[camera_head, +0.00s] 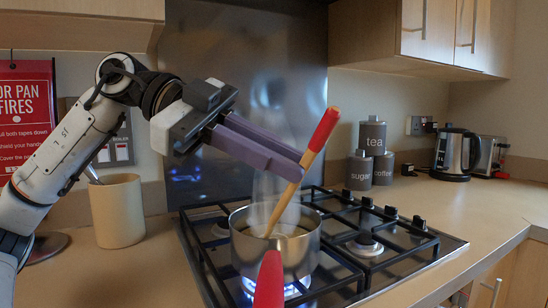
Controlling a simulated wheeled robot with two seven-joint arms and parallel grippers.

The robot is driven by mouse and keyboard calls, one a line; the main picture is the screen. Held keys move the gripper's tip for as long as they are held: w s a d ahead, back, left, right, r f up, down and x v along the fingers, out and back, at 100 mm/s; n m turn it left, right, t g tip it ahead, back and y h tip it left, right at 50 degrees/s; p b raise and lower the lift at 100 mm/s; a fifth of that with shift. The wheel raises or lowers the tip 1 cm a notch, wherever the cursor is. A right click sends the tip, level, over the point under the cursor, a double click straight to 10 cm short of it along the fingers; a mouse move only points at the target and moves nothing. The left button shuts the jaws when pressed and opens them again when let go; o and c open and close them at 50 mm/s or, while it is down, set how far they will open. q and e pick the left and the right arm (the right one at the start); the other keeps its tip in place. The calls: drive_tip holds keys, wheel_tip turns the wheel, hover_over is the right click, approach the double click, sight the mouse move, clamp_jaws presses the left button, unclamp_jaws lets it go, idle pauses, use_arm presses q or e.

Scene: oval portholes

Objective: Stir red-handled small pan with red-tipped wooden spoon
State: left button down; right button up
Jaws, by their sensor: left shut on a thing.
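The small steel pan (270,248) stands on a lit front burner of the gas hob. Its red handle (269,279) points toward me. Steam rises from the pan and there is liquid inside. My left gripper (295,165) comes in from the left above the pan. It is shut on the wooden spoon (286,204) just below its red tip (324,130). The spoon is tilted, red tip up to the right, with its lower end down in the pan. The submerged end is hidden. My right gripper is not in view.
The gas hob (403,247) has black grates around the pan. A beige utensil pot (118,212) stands left of it. Grey canisters (372,137), a kettle (454,152) and a toaster (491,155) stand at the back right. The counter at right is clear.

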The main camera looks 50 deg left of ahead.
sight(303, 160)
use_arm(q)
drive_tip(key=shift+w+d+p, duration=0.35)
drive_tip(key=shift+d+p, duration=0.1)
drive_tip(key=shift+d, duration=0.1)
drive_tip(key=shift+w+d+p, duration=0.3)
drive_tip(key=shift+d+p, duration=0.15)
drive_tip(key=shift+d, duration=0.05)
drive_tip(key=shift+w+d+f, duration=0.15)
drive_tip(key=shift+w+d, duration=0.1)
drive_tip(key=shift+w, duration=0.05)
drive_tip(key=shift+w+a, duration=0.25)
drive_tip(key=shift+a, duration=0.5)
drive_tip(key=shift+w+a, duration=0.2)
drive_tip(key=shift+a, duration=0.55)
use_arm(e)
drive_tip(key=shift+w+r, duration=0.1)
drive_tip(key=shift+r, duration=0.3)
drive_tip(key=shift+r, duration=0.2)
